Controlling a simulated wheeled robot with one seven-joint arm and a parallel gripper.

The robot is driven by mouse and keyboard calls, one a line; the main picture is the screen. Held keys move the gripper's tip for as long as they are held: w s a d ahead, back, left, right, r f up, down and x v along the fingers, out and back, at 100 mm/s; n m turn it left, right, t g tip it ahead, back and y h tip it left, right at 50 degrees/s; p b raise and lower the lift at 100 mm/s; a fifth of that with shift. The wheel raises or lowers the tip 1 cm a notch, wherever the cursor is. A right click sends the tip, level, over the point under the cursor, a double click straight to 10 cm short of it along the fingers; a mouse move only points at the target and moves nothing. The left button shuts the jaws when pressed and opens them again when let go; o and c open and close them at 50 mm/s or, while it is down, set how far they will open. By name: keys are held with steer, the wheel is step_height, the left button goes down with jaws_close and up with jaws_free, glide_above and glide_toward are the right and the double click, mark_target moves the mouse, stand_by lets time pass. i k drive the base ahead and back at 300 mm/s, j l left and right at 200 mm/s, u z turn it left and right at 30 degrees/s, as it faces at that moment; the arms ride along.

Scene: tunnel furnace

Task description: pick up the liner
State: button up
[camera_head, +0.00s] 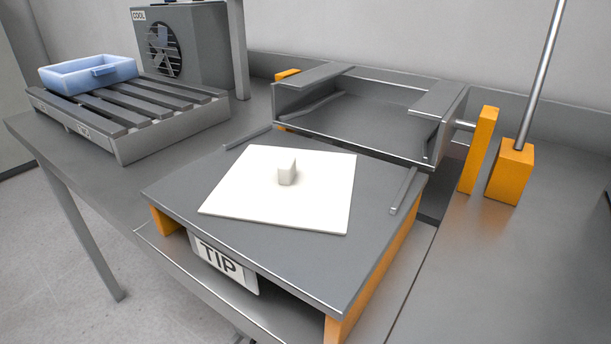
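A flat white square sheet with a small block-shaped knob standing at its middle, which looks like the liner (319,199), lies on a grey platform (291,262) with orange supports. The knob (287,171) is pale and upright. The platform carries a "TIP" label (224,264) on its front. My gripper is not in this view, and nothing touches the liner.
A grey open tray (372,113) sits behind the platform. Orange blocks with a metal rod (541,70) stand at the right. A blue bin (88,74) rests on a slatted rack (165,101) at the left, before a "COOL" fan unit (204,48). Low rails flank the sheet.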

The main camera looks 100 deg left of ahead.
mark_target(304, 189)
steer(key=u, duration=0.45)
steer(key=k+j+u, duration=0.1)
steer(key=u, duration=0.8)
steer(key=j+u, duration=0.1)
steer(key=u, duration=0.35)
steer(key=j+u, duration=0.1)
steer(key=u, duration=0.35)
steer(key=j+u, duration=0.1)
steer(key=u, duration=0.85)
steer(key=j+z, duration=0.1)
steer(key=z, duration=2.1)
steer(key=u, duration=2.2)
steer(key=k+j, duration=0.1)
steer(key=k+u, duration=0.05)
steer(key=k, duration=0.05)
